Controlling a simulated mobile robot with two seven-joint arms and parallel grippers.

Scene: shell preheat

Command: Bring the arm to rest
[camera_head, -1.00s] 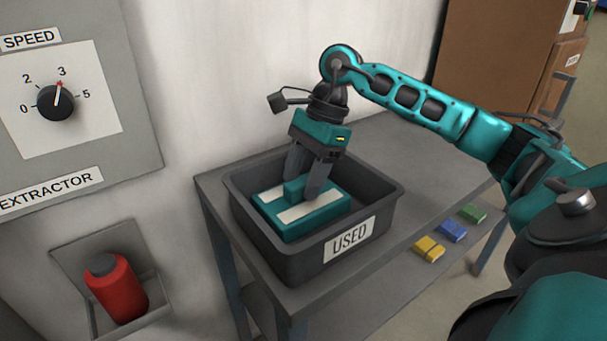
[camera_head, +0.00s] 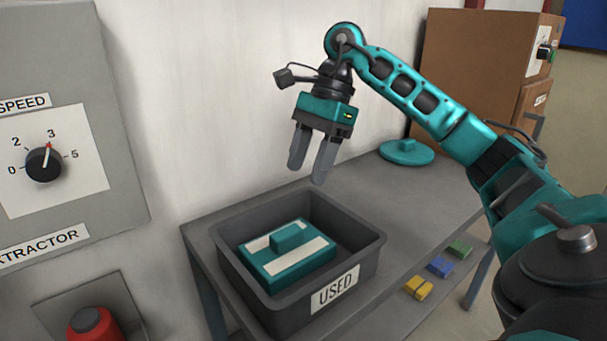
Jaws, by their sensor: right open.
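My right gripper (camera_head: 312,172) is open and empty, with its fingers pointing down, above the back of the grey bin. My right arm comes in from the right side of the picture. A teal block with white strips and a raised handle (camera_head: 290,238) lies inside the bin labelled USED (camera_head: 372,252), below the gripper and apart from it. The bin stands on a grey table (camera_head: 400,200). My left gripper is not in view.
A round teal lid-like object (camera_head: 407,151) lies at the table's back. Yellow (camera_head: 417,288), blue (camera_head: 440,266) and green (camera_head: 460,248) blocks sit on a lower shelf. A brown cabinet (camera_head: 480,70) stands behind. A dial panel (camera_head: 60,130) and red bottle (camera_head: 93,325) are at left.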

